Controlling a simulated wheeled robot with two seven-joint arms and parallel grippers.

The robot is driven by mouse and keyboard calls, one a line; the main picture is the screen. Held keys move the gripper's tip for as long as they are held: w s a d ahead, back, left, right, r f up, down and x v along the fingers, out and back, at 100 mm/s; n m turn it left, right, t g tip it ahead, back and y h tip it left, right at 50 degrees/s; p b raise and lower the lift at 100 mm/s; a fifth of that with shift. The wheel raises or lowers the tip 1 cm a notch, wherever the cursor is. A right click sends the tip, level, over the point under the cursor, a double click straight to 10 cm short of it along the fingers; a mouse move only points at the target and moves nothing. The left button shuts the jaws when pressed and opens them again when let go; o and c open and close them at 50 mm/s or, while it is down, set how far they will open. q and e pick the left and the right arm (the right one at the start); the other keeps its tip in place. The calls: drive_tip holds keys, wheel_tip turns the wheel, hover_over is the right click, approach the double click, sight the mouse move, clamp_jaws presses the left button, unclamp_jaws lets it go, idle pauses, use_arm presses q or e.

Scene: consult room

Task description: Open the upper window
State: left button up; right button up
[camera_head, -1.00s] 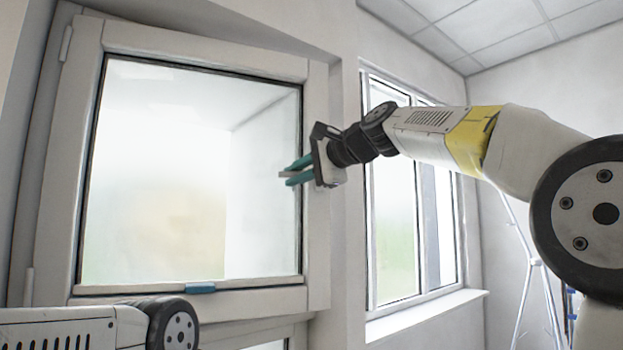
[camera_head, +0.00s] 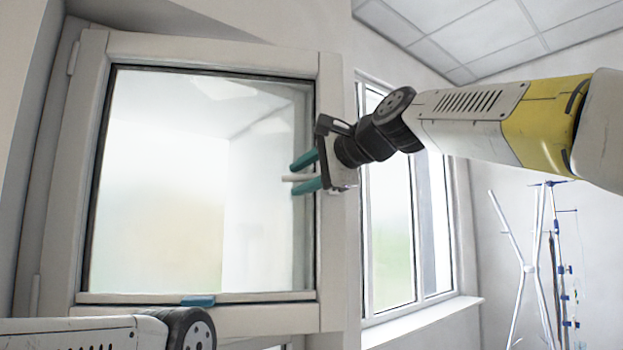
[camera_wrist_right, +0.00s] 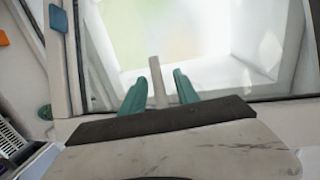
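The upper window is a white-framed sash (camera_head: 333,240) with a large pane, hinged on its left side. It stands ajar, its right edge swung out towards me and overlapping the wall post. My right gripper (camera_head: 306,174) is at the sash's right edge, its two teal fingers spread above and below a pale bar (camera_head: 293,178), likely the handle. In the right wrist view the bar (camera_wrist_right: 158,83) stands between the fingers (camera_wrist_right: 158,92) with a gap on each side. The bar's base is hidden by the gripper.
Another window (camera_head: 392,230) with a sill is at the right. A white stand (camera_head: 530,270) is beyond it. My left forearm lies low at the left, close under the sash.

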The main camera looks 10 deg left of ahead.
drive_tip(key=v, duration=0.7)
drive_tip(key=shift+s+d, duration=0.25)
